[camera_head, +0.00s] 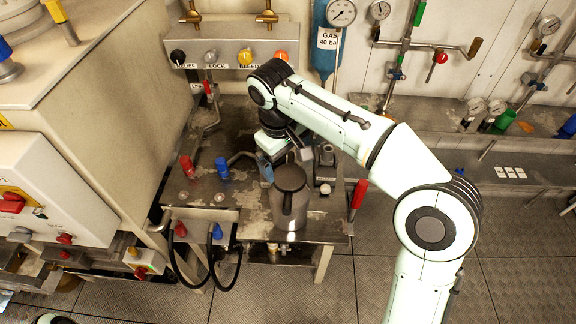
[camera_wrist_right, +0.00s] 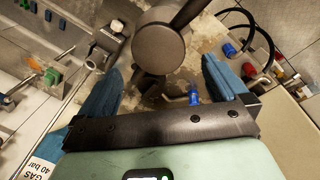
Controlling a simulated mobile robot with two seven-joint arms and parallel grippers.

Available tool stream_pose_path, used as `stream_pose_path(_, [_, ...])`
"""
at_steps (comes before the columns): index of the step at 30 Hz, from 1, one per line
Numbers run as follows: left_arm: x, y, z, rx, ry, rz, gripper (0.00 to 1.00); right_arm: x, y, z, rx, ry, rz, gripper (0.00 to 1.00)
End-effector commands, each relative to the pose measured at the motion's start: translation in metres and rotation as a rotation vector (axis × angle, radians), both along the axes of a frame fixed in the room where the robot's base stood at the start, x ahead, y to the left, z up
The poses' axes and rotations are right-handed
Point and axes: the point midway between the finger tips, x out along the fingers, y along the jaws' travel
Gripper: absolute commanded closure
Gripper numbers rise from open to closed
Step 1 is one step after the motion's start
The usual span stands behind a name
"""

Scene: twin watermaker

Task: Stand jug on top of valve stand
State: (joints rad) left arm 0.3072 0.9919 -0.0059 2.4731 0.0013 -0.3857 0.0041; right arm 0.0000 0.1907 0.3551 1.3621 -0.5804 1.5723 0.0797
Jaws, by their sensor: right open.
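The jug (camera_head: 290,204) is a grey metal vessel with a dark lid and a dark handle. It stands upright near the front of a low, worn metal stand (camera_head: 321,228) with valves, which looks like the valve stand. In the right wrist view the jug's round lid (camera_wrist_right: 158,48) shows from above. My right gripper (camera_head: 285,160) is open at the jug's far side. Its two blue fingers point toward the jug, one on each side, with gaps to it. Whether the fingertips reach past the jug's side I cannot tell. My left gripper is not in view.
A red valve handle (camera_head: 187,166) and a blue one (camera_head: 222,168) stand left of the jug. A small metal fitting (camera_head: 326,157) is close on its right. A red lever (camera_head: 358,194) sticks up at the stand's right edge. Black hoses (camera_head: 209,269) hang in front.

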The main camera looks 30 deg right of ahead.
Motion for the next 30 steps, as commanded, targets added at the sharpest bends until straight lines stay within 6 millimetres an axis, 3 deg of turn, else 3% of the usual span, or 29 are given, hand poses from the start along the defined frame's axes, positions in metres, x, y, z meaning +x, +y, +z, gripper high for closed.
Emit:
stream_pose_path(3, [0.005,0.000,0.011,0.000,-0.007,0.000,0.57,0.000,0.004,0.028,0.001,-0.004,0.001,0.00])
stream_pose_path(9, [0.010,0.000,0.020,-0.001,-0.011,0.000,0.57,-0.001,0.007,0.053,-0.001,-0.001,0.000,0.00])
stream_pose_path(30, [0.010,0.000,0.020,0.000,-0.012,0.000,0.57,-0.002,0.007,0.057,0.000,0.001,0.000,0.00])
